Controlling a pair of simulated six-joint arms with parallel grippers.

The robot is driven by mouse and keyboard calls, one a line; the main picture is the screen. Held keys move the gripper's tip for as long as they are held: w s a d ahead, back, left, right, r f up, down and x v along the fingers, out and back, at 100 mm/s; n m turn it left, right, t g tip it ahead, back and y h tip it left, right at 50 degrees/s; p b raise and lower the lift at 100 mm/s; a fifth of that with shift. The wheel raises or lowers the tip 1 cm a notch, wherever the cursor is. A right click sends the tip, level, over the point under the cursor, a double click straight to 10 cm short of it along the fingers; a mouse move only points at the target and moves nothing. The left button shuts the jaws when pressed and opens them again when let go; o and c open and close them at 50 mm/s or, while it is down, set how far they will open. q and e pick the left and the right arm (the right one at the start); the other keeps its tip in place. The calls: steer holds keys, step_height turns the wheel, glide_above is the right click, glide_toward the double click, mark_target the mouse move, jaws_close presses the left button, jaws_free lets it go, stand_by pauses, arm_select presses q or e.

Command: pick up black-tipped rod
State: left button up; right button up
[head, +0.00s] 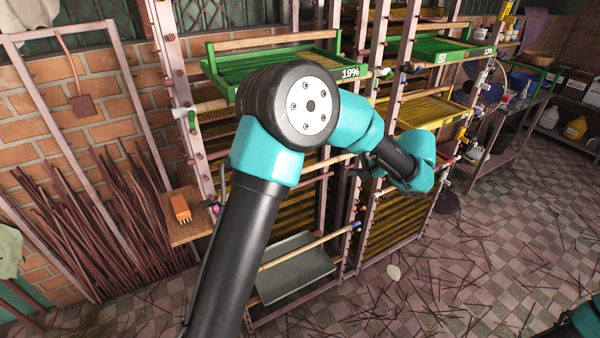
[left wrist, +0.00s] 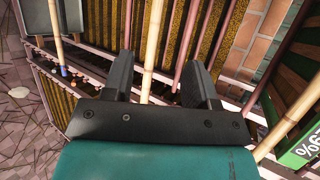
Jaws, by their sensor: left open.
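My left gripper (left wrist: 158,60) is open in the left wrist view, its two black fingers apart. A pale bamboo rod (left wrist: 155,35) runs lengthwise through the gap between them in that picture. I cannot tell how far it lies from the fingers, and neither end of it shows clearly. Pale rods lie across the rack, such as an upper rod (head: 325,163) and a lower rod (head: 310,246). I cannot make out for certain which rod has a black tip. My right gripper is out of view.
Green trays (head: 270,62) (head: 450,48) sit on the rack's upper part, and a grey tray (head: 295,272) is low down. An orange brush (head: 181,208) lies on a small wooden shelf at the left. The tiled floor (head: 440,285) at the right has scattered sticks.

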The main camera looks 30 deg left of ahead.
arm_select(q)
glide_toward(307, 170)
steer(key=x, duration=0.4)
steer(key=shift+s+a+r, duration=0.15)
steer(key=shift+s+a, duration=0.05)
steer(key=shift+s, duration=0.1)
steer(key=shift+x, duration=2.6)
steer(key=shift+s, duration=0.1)
jaws_close()
